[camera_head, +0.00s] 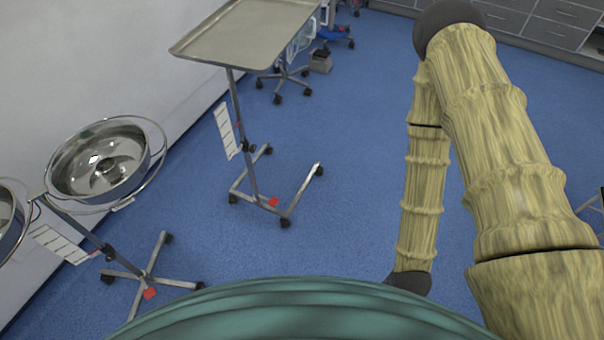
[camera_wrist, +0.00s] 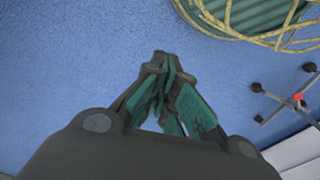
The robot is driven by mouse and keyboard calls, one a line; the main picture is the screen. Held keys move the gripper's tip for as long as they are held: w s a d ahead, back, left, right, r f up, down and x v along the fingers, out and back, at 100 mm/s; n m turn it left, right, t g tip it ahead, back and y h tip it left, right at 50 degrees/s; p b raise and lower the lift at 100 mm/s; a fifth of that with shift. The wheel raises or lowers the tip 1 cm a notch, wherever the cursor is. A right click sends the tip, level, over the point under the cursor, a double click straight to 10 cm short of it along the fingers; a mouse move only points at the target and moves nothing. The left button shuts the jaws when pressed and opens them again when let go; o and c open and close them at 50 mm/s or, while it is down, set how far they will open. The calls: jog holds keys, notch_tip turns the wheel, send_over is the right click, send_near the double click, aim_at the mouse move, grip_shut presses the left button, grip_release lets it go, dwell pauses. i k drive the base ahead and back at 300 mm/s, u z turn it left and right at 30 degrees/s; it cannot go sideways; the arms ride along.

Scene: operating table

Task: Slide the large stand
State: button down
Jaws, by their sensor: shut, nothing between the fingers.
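The large stand is probably the tall stand with a flat metal tray (camera_head: 245,32) in the head view. Its thin post (camera_head: 245,135) goes down to a U-shaped base on casters with a red pedal (camera_head: 273,201). It stands upright on the floor near the wall. My gripper (camera_wrist: 166,65) shows in the wrist view with its green-lined fingers together and empty. Only floor shows beyond the fingertips. The head view does not show the gripper; my arm hangs at the right, apart from the stand.
A stand with metal basins (camera_head: 100,160) is at the left by the wall. Another wheeled base (camera_head: 285,80) and a grey box (camera_head: 321,61) are behind the tray stand. A casters-and-pedal base (camera_wrist: 290,100) lies right in the wrist view. Blue floor (camera_head: 350,200) between stand and arm is clear.

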aim_at(221, 113)
jog(key=k, duration=0.6)
jog(key=u, duration=0.5)
jog(key=i, duration=1.4)
jog(key=z, duration=0.7)
